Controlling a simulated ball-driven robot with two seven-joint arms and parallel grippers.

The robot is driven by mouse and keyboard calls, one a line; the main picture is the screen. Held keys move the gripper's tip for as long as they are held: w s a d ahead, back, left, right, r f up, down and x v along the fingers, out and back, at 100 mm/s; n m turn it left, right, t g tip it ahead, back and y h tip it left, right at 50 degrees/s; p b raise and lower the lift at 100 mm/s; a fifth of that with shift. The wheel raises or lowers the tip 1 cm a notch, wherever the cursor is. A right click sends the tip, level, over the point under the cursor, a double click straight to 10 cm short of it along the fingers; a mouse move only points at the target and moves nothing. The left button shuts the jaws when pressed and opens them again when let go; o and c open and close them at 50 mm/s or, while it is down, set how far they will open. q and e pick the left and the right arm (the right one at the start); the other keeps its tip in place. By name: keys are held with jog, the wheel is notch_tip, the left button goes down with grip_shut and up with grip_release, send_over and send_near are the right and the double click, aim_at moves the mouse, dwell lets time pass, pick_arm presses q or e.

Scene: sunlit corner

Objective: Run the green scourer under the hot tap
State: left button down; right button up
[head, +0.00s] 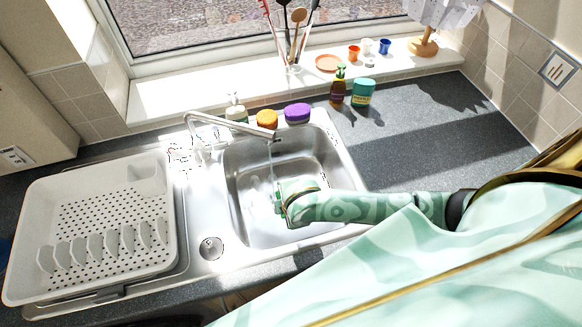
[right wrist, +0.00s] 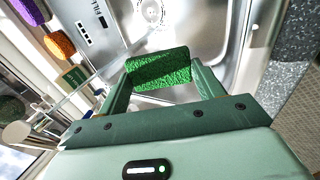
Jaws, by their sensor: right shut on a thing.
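The green scourer (right wrist: 160,70) is held between the two fingers of my right gripper (right wrist: 163,80) in the right wrist view. In the head view my right gripper (head: 280,203) is inside the sink bowl (head: 243,222), low and in front of the tap (head: 232,127); the scourer is mostly hidden there. The tap's spout points over the bowl, and a thin pale streak like running water drops from its tip near the gripper. I cannot tell whether the water touches the scourer. My left gripper is not in view.
A white dish rack (head: 95,215) stands left of the bowl. Behind the sink are an orange sponge (head: 267,119), a purple sponge (head: 297,113), a brown bottle (head: 338,90) and a teal tub (head: 363,93). The grey worktop (head: 430,125) at right is clear.

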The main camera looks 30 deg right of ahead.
pick_arm(q)
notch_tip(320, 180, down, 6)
jog(key=b, duration=0.5)
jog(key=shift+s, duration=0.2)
pick_arm(e)
jog(key=w+d+f, duration=0.1)
jog(key=w+f, duration=0.1)
jog(key=w, duration=0.8)
jog(key=shift+w+d, duration=0.2)
jog(key=s+p, duration=0.4)
jog(key=s, duration=0.1)
jog(key=s+a+p, duration=0.1)
jog(key=s, duration=0.1)
jog(key=shift+s+r+p, duration=0.1)
jog(key=shift+s+p, duration=0.2)
jog(key=shift+p, duration=0.1)
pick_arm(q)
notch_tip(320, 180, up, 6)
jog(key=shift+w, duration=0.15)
pick_arm(e)
jog(key=shift+s, duration=0.2)
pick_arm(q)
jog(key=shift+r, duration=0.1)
